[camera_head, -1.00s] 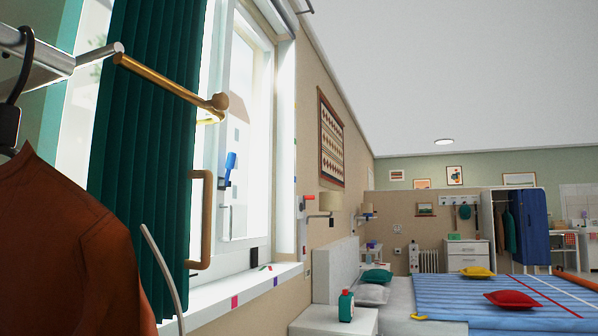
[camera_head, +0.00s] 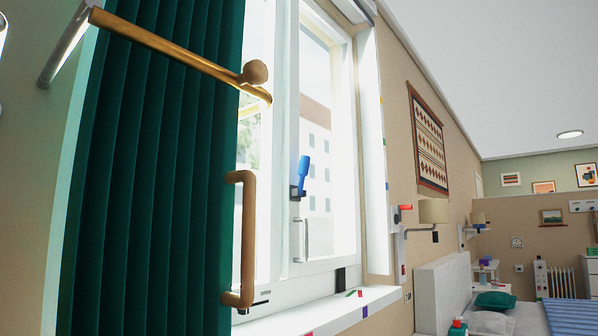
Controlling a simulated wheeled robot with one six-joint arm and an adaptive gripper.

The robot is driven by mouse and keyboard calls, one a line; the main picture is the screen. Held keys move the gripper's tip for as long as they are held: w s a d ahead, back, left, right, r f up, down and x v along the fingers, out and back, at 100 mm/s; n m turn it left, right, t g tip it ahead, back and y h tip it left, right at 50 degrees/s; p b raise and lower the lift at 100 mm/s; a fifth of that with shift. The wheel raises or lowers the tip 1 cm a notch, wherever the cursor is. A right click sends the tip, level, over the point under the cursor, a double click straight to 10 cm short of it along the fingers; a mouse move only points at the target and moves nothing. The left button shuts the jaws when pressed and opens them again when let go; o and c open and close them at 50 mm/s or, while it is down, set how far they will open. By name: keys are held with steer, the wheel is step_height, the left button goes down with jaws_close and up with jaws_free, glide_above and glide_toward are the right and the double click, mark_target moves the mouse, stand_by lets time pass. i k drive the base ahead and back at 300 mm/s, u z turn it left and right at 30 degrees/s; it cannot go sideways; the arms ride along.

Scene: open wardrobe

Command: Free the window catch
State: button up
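A blue handle (camera_head: 303,174), which looks like the window catch, stands upright with a slight tilt on a dark mount on the white window frame (camera_head: 285,215). A slim metal pull handle (camera_head: 301,240) is below it. The blue handle is clear of the curtain in this view. My gripper is not in view.
A brass rod (camera_head: 170,48) with a round knob crosses in front of the curtain. A tan bar handle (camera_head: 248,238) stands at the curtain's right edge. Small coloured pieces lie on the white sill (camera_head: 325,310). A wall lamp (camera_head: 433,211) and bed headboard (camera_head: 443,290) are to the right.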

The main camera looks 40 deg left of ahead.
mark_target(305, 161)
steer(key=u, duration=0.7)
steer(key=i, duration=0.8)
steer(key=u, duration=0.45)
